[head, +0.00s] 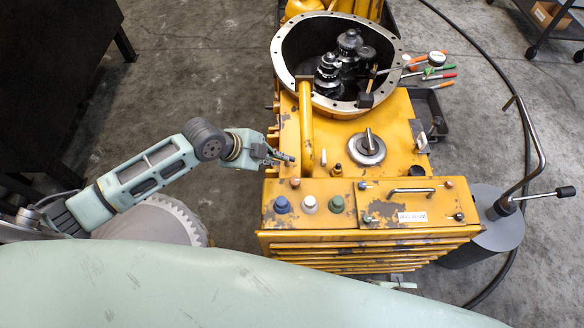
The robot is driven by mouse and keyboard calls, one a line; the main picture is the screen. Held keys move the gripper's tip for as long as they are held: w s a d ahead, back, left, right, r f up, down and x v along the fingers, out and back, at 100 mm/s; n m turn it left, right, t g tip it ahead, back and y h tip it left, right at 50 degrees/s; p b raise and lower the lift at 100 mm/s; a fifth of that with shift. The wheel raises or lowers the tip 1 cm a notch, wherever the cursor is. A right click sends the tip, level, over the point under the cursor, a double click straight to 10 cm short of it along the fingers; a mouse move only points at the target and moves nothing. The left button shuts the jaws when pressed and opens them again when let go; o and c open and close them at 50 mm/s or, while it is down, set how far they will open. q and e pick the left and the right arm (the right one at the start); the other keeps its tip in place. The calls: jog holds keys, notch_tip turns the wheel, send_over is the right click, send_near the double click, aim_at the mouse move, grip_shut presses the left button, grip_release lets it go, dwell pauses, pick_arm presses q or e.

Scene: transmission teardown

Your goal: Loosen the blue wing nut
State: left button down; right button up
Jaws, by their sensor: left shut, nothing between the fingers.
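My left gripper (288,158) is shut and empty. It is over the cabinet's left edge, behind the blue piece and apart from it.
The yellow cabinet (345,240) carries an open round housing (290,62) with dark gears, a yellow post (306,115) and a round metal disc (367,148). A bent-handle crank stand (484,235) is at right. Screwdrivers (438,76) lie behind.

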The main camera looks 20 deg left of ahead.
pick_arm(q)
jog(key=b+x, duration=0.2)
jog(key=x, duration=0.7)
jog(key=shift+w+d+f, duration=0.15)
jog(key=shift+d+f, duration=0.05)
jog(key=shift+f, duration=0.2)
pick_arm(e)
notch_tip(320, 180, up, 9)
jog(key=w, duration=0.2)
jog(key=shift+t, duration=0.3)
